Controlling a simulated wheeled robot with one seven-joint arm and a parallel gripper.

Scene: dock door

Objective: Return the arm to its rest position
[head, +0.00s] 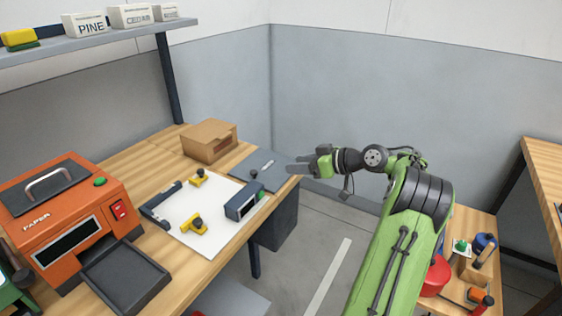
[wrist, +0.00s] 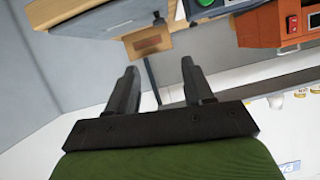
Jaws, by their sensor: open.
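My gripper (head: 312,167) is at the end of my green and black arm, near the right end of the workbench in the head view. It points left, toward the grey mat at the bench corner. In the wrist view my gripper (wrist: 158,80) shows two dark fingers spread apart with nothing between them. A cardboard box (wrist: 149,42) lies beyond the fingertips in that view. My arm is stretched out in front of me, bent at the elbow.
The workbench (head: 158,158) holds an orange machine (head: 70,220), a white board (head: 205,207) with yellow clamps, a cardboard box (head: 209,141) and a grey mat (head: 268,171). A shelf (head: 90,42) hangs above. A low wooden table (head: 470,222) with small items stands right. Floor between is clear.

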